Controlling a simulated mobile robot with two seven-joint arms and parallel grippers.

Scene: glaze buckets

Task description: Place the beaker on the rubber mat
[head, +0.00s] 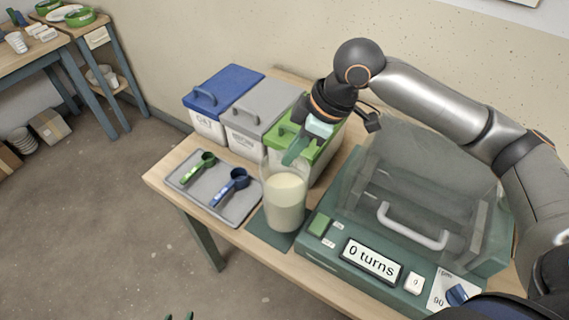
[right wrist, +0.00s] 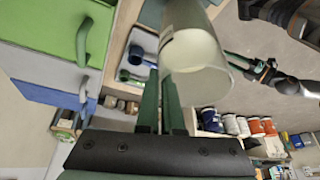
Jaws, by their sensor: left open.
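The clear beaker (head: 285,195), filled with a pale cream substance, is upright over the dark green rubber mat (head: 262,233) at the table's front edge. Whether its base touches the mat I cannot tell. My right gripper (head: 292,155) is at the beaker's upper rim, its green fingers close together with the beaker wall between them. In the right wrist view the beaker (right wrist: 195,50) fills the space beyond the fingers. My left gripper (head: 181,316) shows only its green fingertips at the bottom edge, open and empty, away from the table.
A grey tray (head: 184,182) with a green scoop and a blue scoop lies left of the mat. Blue, grey and green lidded buckets (head: 222,88) stand behind. A green machine (head: 320,250) with a clear cover and a "0 turns" display stands close on the right.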

